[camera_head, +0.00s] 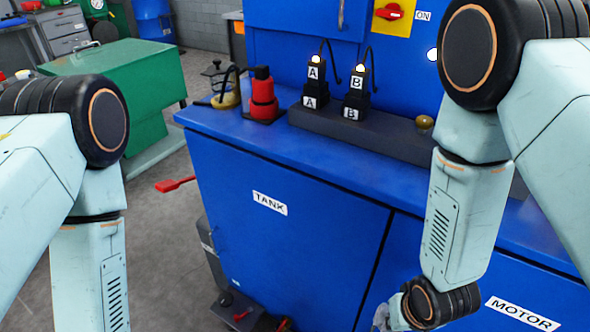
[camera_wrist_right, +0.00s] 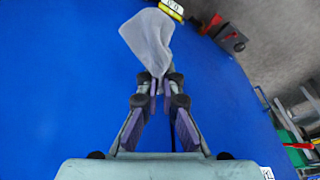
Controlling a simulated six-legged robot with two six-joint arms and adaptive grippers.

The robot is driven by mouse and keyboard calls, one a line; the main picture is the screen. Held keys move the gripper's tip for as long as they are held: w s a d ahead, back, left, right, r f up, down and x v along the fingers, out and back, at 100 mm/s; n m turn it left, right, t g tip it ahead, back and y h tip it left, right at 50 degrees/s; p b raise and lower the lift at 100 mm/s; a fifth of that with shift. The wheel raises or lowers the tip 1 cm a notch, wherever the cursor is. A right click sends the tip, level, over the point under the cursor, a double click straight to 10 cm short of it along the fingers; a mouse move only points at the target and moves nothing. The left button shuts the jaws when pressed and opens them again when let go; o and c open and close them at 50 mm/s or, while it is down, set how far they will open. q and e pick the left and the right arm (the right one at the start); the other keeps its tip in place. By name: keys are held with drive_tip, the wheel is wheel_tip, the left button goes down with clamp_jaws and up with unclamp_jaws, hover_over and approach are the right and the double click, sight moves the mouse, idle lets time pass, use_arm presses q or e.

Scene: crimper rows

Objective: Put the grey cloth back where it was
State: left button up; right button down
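The grey cloth (camera_wrist_right: 148,40) hangs from the tips of my right gripper (camera_wrist_right: 157,80) in the right wrist view, bunched at the tips and spreading beyond them. The right gripper is shut on it, in front of a blue cabinet face. In the head view my right arm reaches down in front of the blue cabinet (camera_head: 290,220), and its fingers are hidden below the wrist at the bottom edge. My left arm hangs down at the left of the head view, and its gripper is out of the frame.
On the cabinet top stand a red bottle-like item (camera_head: 262,94), a yellow-based item (camera_head: 225,97) and a dark block with plugs A (camera_head: 315,75) and B (camera_head: 358,85). A green chest (camera_head: 125,90) stands behind at left. Dark equipment (camera_head: 248,312) sits on the floor near the cabinet.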

use_arm(q)
wheel_tip(320, 180, down, 7)
drive_tip(key=b, duration=0.6)
drive_tip(key=shift+f+b, duration=0.6)
drive_tip(key=shift+b, duration=0.1)
drive_tip(key=c, duration=0.3)
drive_tip(key=shift+c, duration=0.2)
use_arm(e)
drive_tip(key=shift+t, duration=0.6)
drive_tip(key=w+f, duration=0.1)
drive_tip(key=w, duration=0.1)
drive_tip(key=w+a+f, duration=0.1)
drive_tip(key=w, duration=0.2)
drive_tip(key=w+a+f, duration=0.1)
drive_tip(key=w+f, duration=0.1)
drive_tip(key=shift+w, duration=0.4)
use_arm(q)
drive_tip(key=shift+s+a, duration=0.1)
use_arm(e)
drive_tip(key=shift+a, duration=0.1)
